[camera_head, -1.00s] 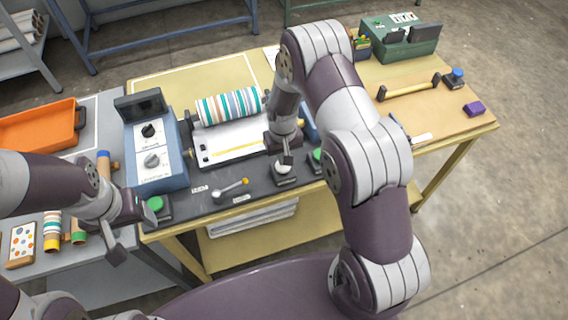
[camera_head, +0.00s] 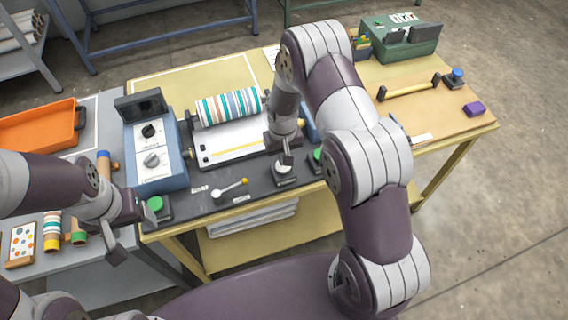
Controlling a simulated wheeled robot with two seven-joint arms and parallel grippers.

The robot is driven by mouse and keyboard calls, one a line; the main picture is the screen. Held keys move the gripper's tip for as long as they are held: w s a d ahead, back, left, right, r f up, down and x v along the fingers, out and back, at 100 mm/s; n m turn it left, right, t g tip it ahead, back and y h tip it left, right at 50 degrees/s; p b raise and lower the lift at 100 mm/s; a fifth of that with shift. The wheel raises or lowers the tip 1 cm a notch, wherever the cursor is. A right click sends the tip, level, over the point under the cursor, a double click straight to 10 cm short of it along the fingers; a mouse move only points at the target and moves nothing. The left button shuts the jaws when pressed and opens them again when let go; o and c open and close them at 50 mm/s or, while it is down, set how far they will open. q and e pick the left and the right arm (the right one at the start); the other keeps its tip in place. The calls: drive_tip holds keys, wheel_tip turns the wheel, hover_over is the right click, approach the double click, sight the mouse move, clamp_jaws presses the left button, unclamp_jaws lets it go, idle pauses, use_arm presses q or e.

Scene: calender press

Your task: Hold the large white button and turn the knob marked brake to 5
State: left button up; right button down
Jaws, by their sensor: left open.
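A blue control box (camera_head: 158,178) stands at the left of the press table, with a black upper knob (camera_head: 148,131) and a grey lower knob (camera_head: 152,160). Their labels and scale marks are too small to read. The large white button (camera_head: 284,170) sits on a dark base at the table's front edge. My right gripper (camera_head: 284,157) points down right over it; I cannot tell whether it touches the button, and its jaws are not clear. My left gripper (camera_head: 128,236) is open and empty, in front of the box and left of a green button.
Green buttons stand at the front left (camera_head: 155,204) and beside the white button (camera_head: 315,157). A striped roller (camera_head: 229,106) is behind. An orange tray (camera_head: 38,128) and rolls are at left.

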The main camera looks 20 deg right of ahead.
drive_tip(key=shift+f, duration=0.1)
idle(0.3)
drive_tip(key=shift+f+b, duration=0.95)
drive_tip(key=shift+f, duration=0.25)
drive_tip(key=shift+r, duration=0.1)
drive_tip(key=shift+s, duration=0.1)
